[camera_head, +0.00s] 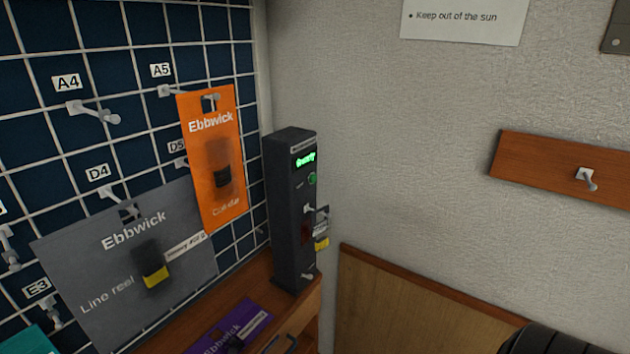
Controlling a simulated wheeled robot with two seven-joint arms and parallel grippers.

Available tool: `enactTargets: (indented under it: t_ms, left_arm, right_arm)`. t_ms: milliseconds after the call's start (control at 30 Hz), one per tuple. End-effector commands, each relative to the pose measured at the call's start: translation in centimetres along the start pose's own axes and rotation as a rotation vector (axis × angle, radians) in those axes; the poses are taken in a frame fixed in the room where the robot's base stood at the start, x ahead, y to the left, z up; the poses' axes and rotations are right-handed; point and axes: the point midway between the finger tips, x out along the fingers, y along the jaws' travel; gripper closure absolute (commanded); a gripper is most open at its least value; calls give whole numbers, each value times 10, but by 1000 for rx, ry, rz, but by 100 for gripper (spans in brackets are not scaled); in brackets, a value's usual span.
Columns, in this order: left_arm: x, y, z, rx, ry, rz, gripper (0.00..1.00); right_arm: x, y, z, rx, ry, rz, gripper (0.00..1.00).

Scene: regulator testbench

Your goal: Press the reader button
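The reader (286,215) is a tall dark grey box standing upright on a wooden shelf in the corner, right of the pegboard. Near its top is a small screen (305,158) with lit green text, too blurred to read surely. A small round green button (312,180) sits on the same face, just below the screen. Nothing is in front of the button. Lower on that face are a metal peg (317,209), a dark reddish window and a small yellow-ended item (321,243).
The pegboard (30,140) at left has labelled pegs. An orange Ebbwick card (205,185) hangs close to the reader's left, beside a grey card (95,260). A purple card (222,328) lies on the wooden shelf (200,308). Bare wall (400,160) lies right of the reader.

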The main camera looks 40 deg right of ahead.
Motion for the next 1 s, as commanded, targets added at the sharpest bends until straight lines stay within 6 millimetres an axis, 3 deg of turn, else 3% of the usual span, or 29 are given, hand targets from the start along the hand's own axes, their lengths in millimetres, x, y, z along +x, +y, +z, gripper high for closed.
enactTargets:
  t_ms: [367,1000]
  left_arm:
    - [0,12,-2,-6,3,13,20]
    - [0,-1,0,1,0,-1,20]
  right_arm:
    - [0,0,0,0,0,0,100]
    - [0,0,0,0,0,0,100]
